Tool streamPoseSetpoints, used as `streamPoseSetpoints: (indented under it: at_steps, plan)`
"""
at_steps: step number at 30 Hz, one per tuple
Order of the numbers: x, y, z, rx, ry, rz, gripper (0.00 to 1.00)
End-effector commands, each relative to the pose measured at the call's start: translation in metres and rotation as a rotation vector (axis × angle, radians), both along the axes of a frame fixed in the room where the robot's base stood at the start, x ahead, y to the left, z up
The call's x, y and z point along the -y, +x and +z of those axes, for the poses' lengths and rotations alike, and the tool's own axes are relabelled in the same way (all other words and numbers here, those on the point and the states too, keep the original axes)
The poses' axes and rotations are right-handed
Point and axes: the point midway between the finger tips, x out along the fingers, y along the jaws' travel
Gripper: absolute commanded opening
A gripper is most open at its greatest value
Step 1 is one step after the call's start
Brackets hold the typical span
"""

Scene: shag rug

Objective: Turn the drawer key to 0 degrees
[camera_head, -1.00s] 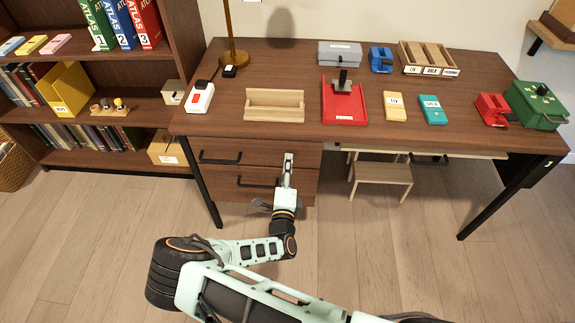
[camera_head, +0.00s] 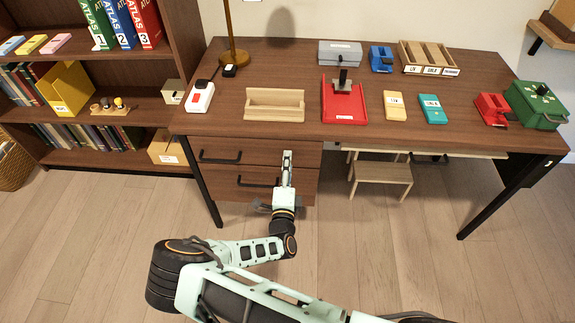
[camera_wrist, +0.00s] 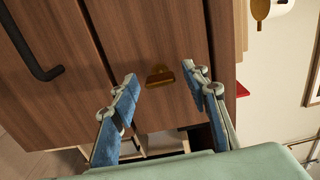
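The drawer key (camera_wrist: 159,76) is a small brass-coloured piece on the wooden drawer front (camera_wrist: 145,40) in the wrist view. Its flat grip runs nearly across the picture. My gripper (camera_wrist: 160,74) is open, with one blue-padded finger on each side of the key and a visible gap to both. I cannot tell how near the fingertips are in depth. In the head view my gripper (camera_head: 287,157) is in front of the right end of the upper drawer (camera_head: 262,147), and it hides the key there.
Black bar handles (camera_head: 220,158) stick out from both drawers, left of my gripper. A small wooden stool (camera_head: 383,172) stands under the desk to the right.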

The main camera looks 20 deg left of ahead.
Motion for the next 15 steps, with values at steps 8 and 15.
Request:
streamPoseSetpoints:
  at_steps: [8, 15]
  plan:
    - [0.000, -0.001, 0.000, -0.001, 0.001, 0.000, 0.43]
    - [0.007, -0.031, 0.000, -0.002, 0.000, 0.001, 0.43]
